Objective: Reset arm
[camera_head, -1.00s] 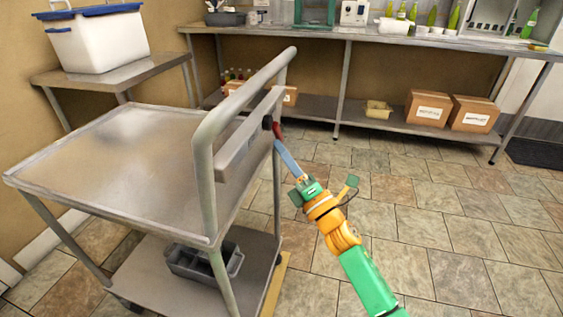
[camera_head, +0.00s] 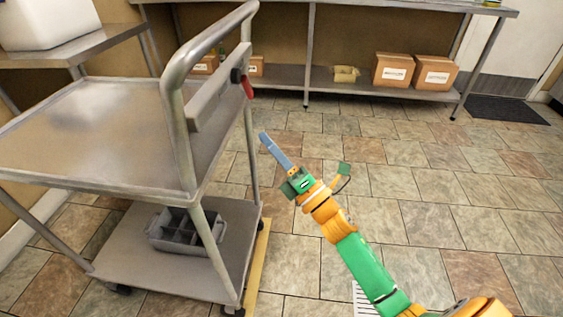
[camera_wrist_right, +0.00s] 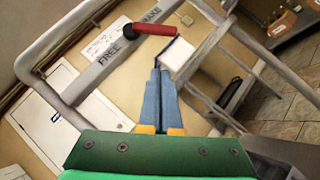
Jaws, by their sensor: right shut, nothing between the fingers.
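My right gripper (camera_head: 264,136) is at the end of the green and orange arm, to the right of the metal cart (camera_head: 100,120). Its blue fingers are shut together with nothing between them. In the right wrist view the closed fingers (camera_wrist_right: 160,75) point toward a red lever (camera_wrist_right: 154,29) on the cart's handle bar. The lever also shows in the head view (camera_head: 247,86), above and left of the fingertips, and the fingers look apart from it. My left gripper is not in view.
A grey divided caddy (camera_head: 185,232) stands on the cart's lower shelf. A long metal table (camera_head: 340,75) at the back holds cardboard boxes (camera_head: 393,70) on its lower shelf. A white bin (camera_head: 50,22) stands on a side table at upper left. The tiled floor to the right is open.

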